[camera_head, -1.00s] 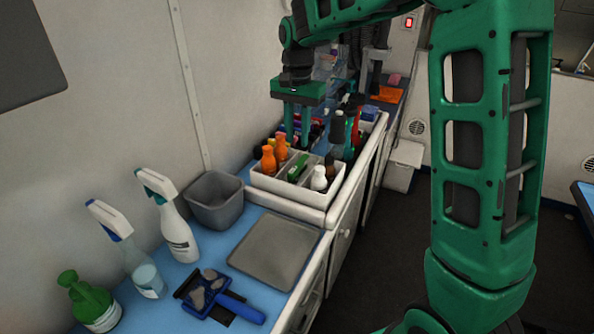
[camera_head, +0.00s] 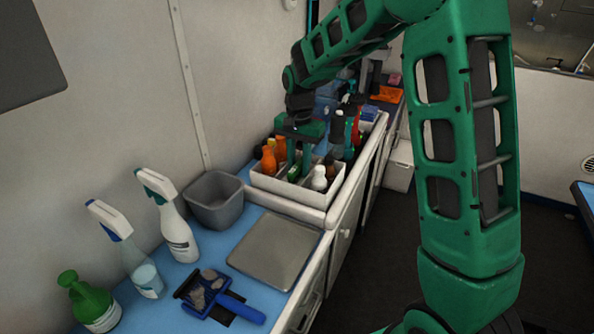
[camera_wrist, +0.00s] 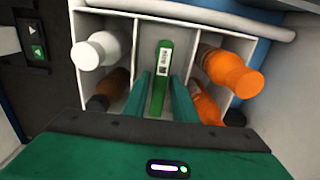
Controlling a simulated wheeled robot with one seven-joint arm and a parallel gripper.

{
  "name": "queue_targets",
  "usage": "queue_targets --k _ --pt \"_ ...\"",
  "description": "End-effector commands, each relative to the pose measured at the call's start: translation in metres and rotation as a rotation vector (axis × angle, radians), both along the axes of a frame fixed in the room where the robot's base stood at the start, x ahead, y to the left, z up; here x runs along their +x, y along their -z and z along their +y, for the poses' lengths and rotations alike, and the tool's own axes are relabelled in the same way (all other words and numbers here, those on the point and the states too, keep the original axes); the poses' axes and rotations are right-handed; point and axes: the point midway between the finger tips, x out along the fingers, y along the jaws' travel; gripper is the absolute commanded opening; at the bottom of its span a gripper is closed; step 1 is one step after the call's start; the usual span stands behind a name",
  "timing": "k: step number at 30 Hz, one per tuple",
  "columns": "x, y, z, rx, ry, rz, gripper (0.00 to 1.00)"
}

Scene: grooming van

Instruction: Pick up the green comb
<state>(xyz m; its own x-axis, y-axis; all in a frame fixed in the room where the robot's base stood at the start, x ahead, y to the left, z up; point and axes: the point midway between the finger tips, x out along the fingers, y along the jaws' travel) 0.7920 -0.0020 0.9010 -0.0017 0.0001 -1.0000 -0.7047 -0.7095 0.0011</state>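The green comb (camera_wrist: 163,65) stands in the middle compartment of the white caddy (camera_wrist: 140,45), a pale label on its upper part. It also shows in the head view (camera_head: 293,174), partly hidden by my gripper. My gripper (camera_head: 299,163) is over the caddy, pointing down. In the wrist view its two green fingers (camera_wrist: 162,84) are apart, one on each side of the comb, with gaps visible. I cannot tell how deep the fingertips reach beside it.
A white bottle (camera_wrist: 100,50) and a brown bottle stand left of the comb in the wrist view; orange bottles (camera_wrist: 230,72) stand right. Thin dividers separate them. A grey bin (camera_head: 215,200), a grey tray (camera_head: 275,250) and spray bottles (camera_head: 173,220) are on the blue counter.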

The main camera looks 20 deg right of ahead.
Motion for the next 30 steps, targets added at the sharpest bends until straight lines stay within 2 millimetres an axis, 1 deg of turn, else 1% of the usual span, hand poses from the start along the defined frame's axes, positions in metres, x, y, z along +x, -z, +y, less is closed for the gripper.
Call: queue_targets --k 5,6,8,9,17,20,23,26,27,28,30 --pt "0.0 0.0 0.0 0.0 0.0 0.0 0.25" --pt "0.0 0.0 0.0 0.0 0.0 0.0 0.15" --pt "0.0 0.0 0.0 0.0 0.0 0.0 0.01" --pt "0.0 0.0 0.0 0.0 0.0 0.0 0.0" --pt "0.0 -0.001 0.0 -0.001 0.0 -0.001 0.0" --pt "0.0 -0.005 0.0 0.0 0.0 -0.001 0.0" --pt "0.001 -0.015 0.0 0.001 0.001 -0.005 0.0" --pt "0.001 -0.033 0.0 0.0 0.001 -0.006 0.0" --pt "0.001 -0.042 0.0 0.0 0.001 -0.006 0.0" --pt "-0.001 -0.047 0.004 0.001 -0.002 -0.005 0.0" --pt "-0.011 -0.055 0.019 0.001 -0.005 -0.004 0.0"
